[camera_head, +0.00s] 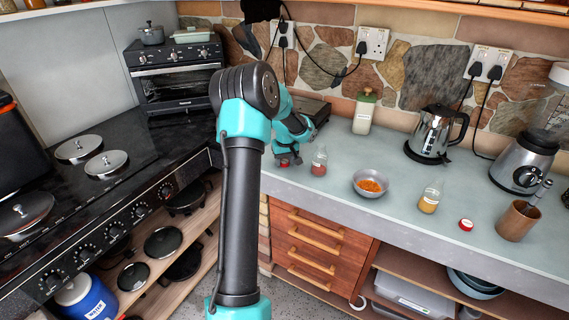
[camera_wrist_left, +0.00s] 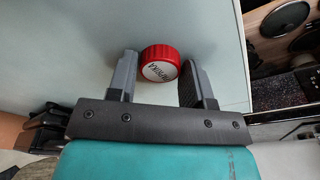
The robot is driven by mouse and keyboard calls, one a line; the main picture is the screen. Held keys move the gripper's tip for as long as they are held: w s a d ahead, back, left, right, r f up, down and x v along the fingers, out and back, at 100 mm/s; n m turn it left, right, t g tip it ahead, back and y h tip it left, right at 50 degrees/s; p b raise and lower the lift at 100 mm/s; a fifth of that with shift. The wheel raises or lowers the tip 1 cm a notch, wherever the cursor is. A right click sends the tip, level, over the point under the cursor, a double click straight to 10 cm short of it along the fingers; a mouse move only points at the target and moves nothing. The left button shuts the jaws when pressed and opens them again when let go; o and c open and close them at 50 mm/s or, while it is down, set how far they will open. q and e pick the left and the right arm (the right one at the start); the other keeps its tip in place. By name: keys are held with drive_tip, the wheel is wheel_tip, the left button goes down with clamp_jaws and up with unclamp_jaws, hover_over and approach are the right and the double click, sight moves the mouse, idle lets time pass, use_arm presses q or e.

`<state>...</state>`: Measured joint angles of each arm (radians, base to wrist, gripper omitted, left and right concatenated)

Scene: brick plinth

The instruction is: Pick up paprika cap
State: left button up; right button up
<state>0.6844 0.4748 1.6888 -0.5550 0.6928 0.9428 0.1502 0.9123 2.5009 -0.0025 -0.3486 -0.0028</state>
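The paprika cap is a red, ribbed cap with a white top and dark, upside-down lettering. In the left wrist view the paprika cap (camera_wrist_left: 160,66) lies on the pale counter between the fingertips of my left gripper (camera_wrist_left: 158,72). The fingers are apart, one on each side of the cap, with a visible gap on the left and a narrower one on the right. In the head view my left gripper (camera_head: 287,160) is low over the counter's left end, and only a bit of red shows there. My right gripper is not in view.
An open jar of red powder (camera_head: 319,161) stands just right of my left gripper. Further right are a bowl of orange food (camera_head: 369,183), a jar of yellow powder (camera_head: 430,197) and another red cap (camera_head: 466,224). The counter's front edge is close to my gripper.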

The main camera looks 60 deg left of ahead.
sight(284, 160)
use_arm(q)
drive_tip(key=c, duration=0.4)
drive_tip(key=shift+r, duration=0.5)
wheel_tip(284, 160, up, 3)
drive_tip(key=shift+f, duration=0.2)
drive_tip(key=s+d, duration=0.3)
drive_tip(key=d, duration=0.1)
drive_tip(key=s+d+r, duration=0.1)
drive_tip(key=s+d, duration=0.1)
drive_tip(key=d, duration=0.3)
drive_tip(key=s+d, duration=0.3)
drive_tip(key=d, duration=0.1)
drive_tip(key=shift+s+d+r, duration=0.2)
drive_tip(key=shift+s+d, duration=0.1)
